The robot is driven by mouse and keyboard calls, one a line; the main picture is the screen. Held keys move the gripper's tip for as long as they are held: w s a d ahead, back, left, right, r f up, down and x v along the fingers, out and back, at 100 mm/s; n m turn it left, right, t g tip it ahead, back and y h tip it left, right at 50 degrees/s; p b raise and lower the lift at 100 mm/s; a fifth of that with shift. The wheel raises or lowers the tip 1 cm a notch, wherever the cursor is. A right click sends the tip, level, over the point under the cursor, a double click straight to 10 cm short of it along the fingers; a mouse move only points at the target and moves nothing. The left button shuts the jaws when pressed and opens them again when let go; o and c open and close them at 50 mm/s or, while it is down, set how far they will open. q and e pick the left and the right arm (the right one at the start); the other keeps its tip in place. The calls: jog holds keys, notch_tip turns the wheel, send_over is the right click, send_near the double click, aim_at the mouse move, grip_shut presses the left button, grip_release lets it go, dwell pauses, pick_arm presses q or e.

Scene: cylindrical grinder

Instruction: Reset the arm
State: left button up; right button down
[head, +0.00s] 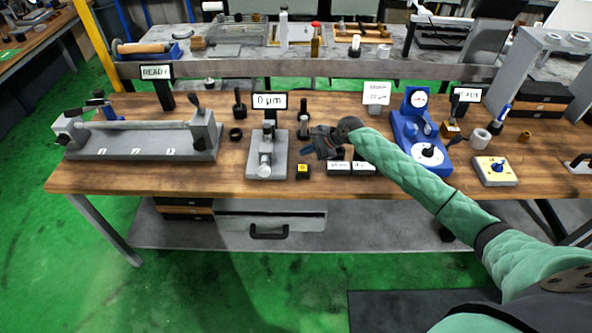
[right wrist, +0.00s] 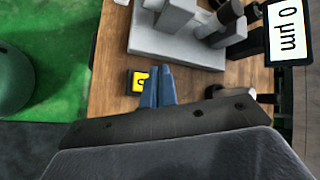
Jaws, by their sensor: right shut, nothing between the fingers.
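My right arm in its green sleeve reaches in from the lower right in the head view. Its dark right gripper (head: 309,149) is over the middle of the bench, just right of the grey gauge stand (head: 266,160). The gripper's blue fingers are together and empty; they also show in the right wrist view (right wrist: 158,88). There the fingertips are beside the small yellow block (right wrist: 139,83), and the grey stand (right wrist: 165,38) is beyond them. In the head view the yellow block (head: 303,169) lies below the gripper. My left gripper is not in view.
White labels (head: 340,165) lie near the front edge.

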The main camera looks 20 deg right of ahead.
dwell(0.3)
